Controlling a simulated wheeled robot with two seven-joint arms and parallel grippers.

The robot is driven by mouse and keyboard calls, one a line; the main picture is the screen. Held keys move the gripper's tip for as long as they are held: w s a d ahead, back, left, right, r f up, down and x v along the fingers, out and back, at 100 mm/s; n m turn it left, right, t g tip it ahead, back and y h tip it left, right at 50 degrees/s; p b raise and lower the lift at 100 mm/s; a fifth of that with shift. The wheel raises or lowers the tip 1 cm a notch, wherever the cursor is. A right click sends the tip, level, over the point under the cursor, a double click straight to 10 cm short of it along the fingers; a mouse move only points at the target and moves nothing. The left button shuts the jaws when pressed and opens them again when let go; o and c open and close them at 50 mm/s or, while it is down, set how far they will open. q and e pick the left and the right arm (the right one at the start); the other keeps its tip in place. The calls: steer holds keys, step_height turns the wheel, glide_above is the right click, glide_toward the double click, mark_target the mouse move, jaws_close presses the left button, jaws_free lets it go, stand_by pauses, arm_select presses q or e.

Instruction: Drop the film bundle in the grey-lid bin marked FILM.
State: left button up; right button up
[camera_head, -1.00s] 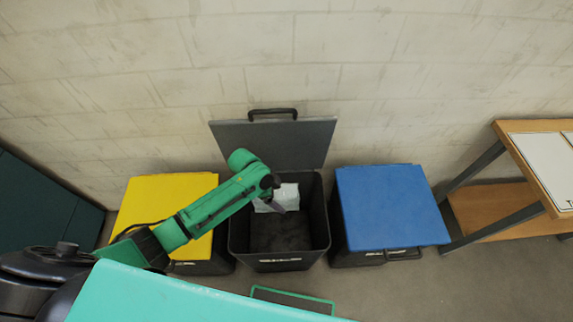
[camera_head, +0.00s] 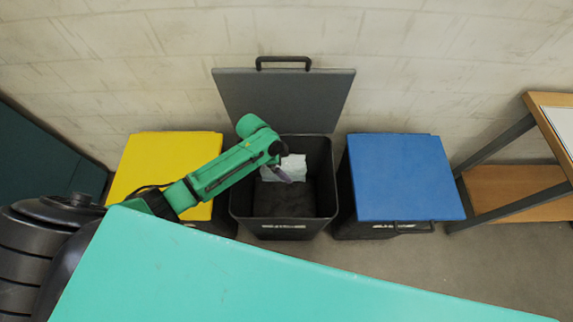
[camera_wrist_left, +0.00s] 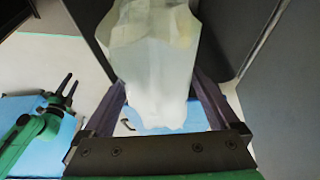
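The film bundle (camera_head: 292,165) is a pale, crumpled, translucent pack that shows over the mouth of the open bin (camera_head: 325,190). It fills the upper middle of the left wrist view (camera_wrist_left: 150,50). My left gripper (camera_head: 284,175) reaches in from the left over that opening. In the left wrist view its two dark fingers (camera_wrist_left: 158,95) lie against both sides of the bundle. The bin's grey lid (camera_head: 285,100) stands raised against the wall, and the white front marking is too small to read. My right gripper (camera_wrist_left: 71,85) shows at the left wrist view's left edge, with fingers apart and empty.
A yellow-lid bin (camera_head: 165,165) stands closed left of the open bin, partly behind my left arm. A blue-lid bin (camera_head: 405,178) stands closed on the right. A wooden table (camera_head: 545,108) with a lower shelf is at far right. A block wall is behind.

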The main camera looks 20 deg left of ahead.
arm_select(q)
steer(key=shift+w, duration=0.15)
steer(key=v, duration=1.4)
steer(key=shift+a+r, duration=0.15)
steer(key=shift+r, duration=0.1)
steer(key=shift+f, duration=0.1)
